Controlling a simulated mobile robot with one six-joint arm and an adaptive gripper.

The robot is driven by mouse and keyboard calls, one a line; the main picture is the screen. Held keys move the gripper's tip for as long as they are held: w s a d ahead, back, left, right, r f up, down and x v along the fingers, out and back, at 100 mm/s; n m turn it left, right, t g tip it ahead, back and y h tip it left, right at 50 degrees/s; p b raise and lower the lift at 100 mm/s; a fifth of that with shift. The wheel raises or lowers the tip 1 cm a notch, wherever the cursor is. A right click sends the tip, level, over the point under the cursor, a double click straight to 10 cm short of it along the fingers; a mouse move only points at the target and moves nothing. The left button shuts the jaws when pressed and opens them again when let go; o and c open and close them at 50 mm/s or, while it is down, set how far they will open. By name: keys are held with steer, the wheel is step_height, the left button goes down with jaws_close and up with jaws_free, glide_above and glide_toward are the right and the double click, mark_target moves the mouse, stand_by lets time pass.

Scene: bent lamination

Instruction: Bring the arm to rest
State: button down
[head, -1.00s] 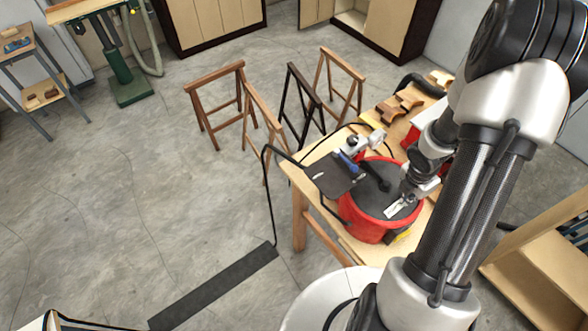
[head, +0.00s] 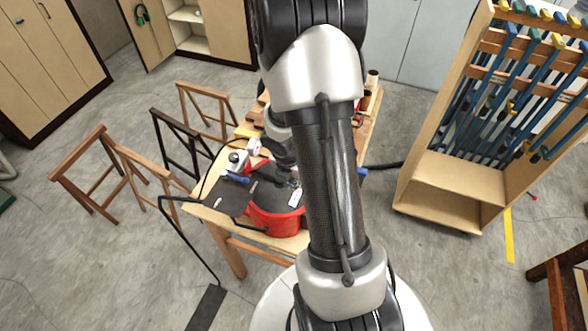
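My arm runs down the middle of the head view, from the dark joint at the top to the base at the bottom. My gripper (head: 292,193) is mostly hidden behind my forearm, over the dark top of a red round tub (head: 273,219) on the workbench (head: 215,215). Its fingers are too small and covered to show whether they are open or shut. I cannot tell whether it touches the tub.
A dark flat plate (head: 230,196) lies left of the tub. Wooden trestles (head: 105,165) stand to the left. A clamp rack (head: 455,180) stands close on the right. Cabinets (head: 45,60) line the back.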

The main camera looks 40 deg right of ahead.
steer(key=s+a+r+m+t+b, duration=0.25)
steer(key=a+m+b, duration=0.85)
steer(key=b, duration=0.7)
steer(key=s+a+f+m+y+b, duration=0.1)
steer(key=s+a+f+m+b, duration=0.2)
steer(key=s+a+m+b, duration=0.1)
steer(key=s+a+f+m+t+y+b, duration=0.1)
steer(key=s+a+f+m+b, duration=0.2)
steer(key=s+a+m+b, duration=0.2)
steer(key=a+m+b, duration=0.1)
steer(key=a+b, duration=0.2)
steer(key=b, duration=0.2)
steer(key=shift+f+b, duration=0.25)
steer(key=shift+b, duration=0.05)
steer(key=shift+s, duration=0.1)
